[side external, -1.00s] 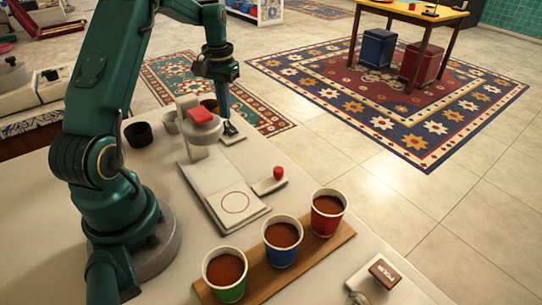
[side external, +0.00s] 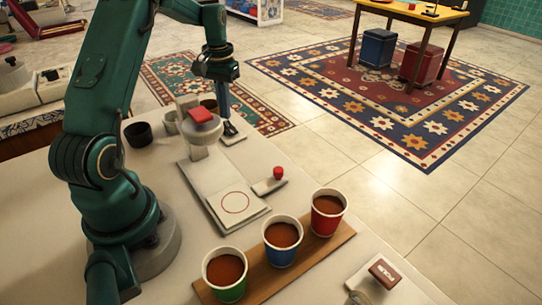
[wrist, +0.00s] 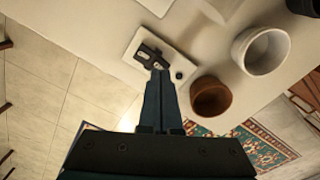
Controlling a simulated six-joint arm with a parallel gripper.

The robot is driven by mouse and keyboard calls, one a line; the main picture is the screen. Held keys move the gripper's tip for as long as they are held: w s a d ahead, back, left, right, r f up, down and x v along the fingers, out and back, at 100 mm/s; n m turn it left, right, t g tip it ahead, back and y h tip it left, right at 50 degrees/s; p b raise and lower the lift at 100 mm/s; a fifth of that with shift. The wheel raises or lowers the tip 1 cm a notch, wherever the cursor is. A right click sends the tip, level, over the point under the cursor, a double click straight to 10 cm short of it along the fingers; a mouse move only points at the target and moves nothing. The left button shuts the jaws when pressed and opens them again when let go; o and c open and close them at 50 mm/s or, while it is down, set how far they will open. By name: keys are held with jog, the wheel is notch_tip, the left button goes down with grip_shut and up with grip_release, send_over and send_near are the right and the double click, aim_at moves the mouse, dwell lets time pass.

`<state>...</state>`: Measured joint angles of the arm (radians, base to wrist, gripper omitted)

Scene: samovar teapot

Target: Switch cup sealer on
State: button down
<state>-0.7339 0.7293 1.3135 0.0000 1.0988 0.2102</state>
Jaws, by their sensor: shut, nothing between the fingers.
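The cup sealer (side external: 201,153) is a pale stand with a red-topped head and a flat base bearing a red circle. Beside it, near the table's far edge, lies a small white switch plate (side external: 238,140) with a dark lever; the wrist view shows the plate (wrist: 136,46) and its dark switch (wrist: 150,54). My gripper (side external: 226,119) points down at this plate, its fingers shut and empty. In the wrist view my fingertips (wrist: 160,73) overlap the near end of the dark switch. Whether they touch it, I cannot tell.
A red button on a small pale base (side external: 268,185) sits right of the sealer. Filled cups, green (side external: 226,275), blue (side external: 283,240) and red (side external: 326,212), stand on a wooden board. A stamp (side external: 384,272) lies at front right.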

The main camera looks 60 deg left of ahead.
aim_at(227, 124)
jog(key=shift+f, duration=1.05)
dwell(0.5)
jog(key=shift+r, duration=3.5)
